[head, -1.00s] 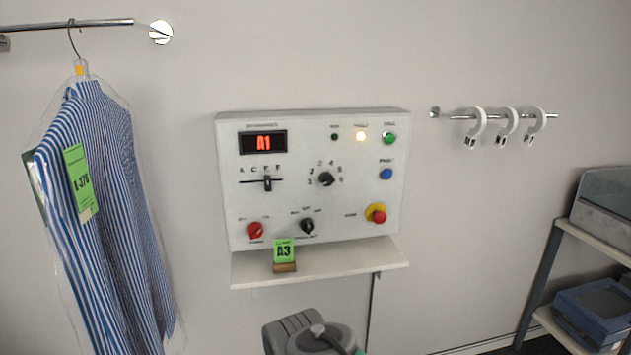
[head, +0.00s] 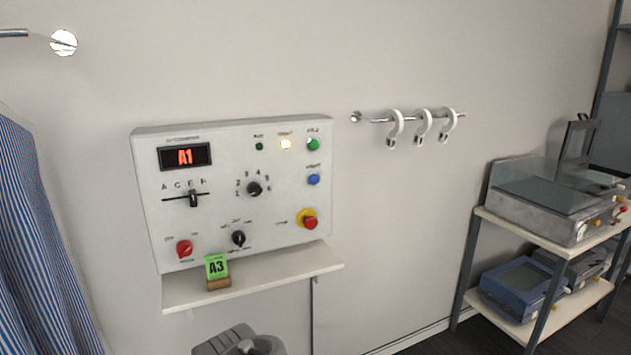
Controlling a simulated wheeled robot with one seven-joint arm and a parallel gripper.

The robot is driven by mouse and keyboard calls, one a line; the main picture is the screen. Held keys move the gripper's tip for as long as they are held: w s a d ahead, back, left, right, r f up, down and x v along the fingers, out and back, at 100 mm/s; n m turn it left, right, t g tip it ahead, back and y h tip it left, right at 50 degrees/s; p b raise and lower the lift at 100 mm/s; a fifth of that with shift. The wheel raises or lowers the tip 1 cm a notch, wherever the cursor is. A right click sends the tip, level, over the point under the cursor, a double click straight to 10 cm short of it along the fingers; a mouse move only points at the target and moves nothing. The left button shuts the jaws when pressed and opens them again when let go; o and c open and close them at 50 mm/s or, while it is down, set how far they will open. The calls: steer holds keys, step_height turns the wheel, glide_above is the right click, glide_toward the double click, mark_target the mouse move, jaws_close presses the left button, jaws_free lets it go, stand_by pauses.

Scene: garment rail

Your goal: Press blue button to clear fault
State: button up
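The blue button (head: 314,180) sits on the right side of the white control panel (head: 215,215), below the green button (head: 313,144) and above the red emergency button (head: 310,220) on its yellow base. A lit warm-white lamp (head: 286,144) glows near the panel's top, left of the green button. The red display (head: 185,157) reads A1. A grey part of my arm shows at the bottom edge, below the panel. My gripper's fingers cannot be made out in the head view, and nothing is seen touching the blue button.
A shelf (head: 255,277) under the panel holds a green A3 card (head: 217,267) in a wooden block. A striped shirt (head: 40,240) hangs at left. White hooks (head: 421,127) hang on a rail at right. A rack (head: 465,270) with machines stands at far right.

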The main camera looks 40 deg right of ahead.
jaws_close()
stand_by(0.4)
stand_by(1.1)
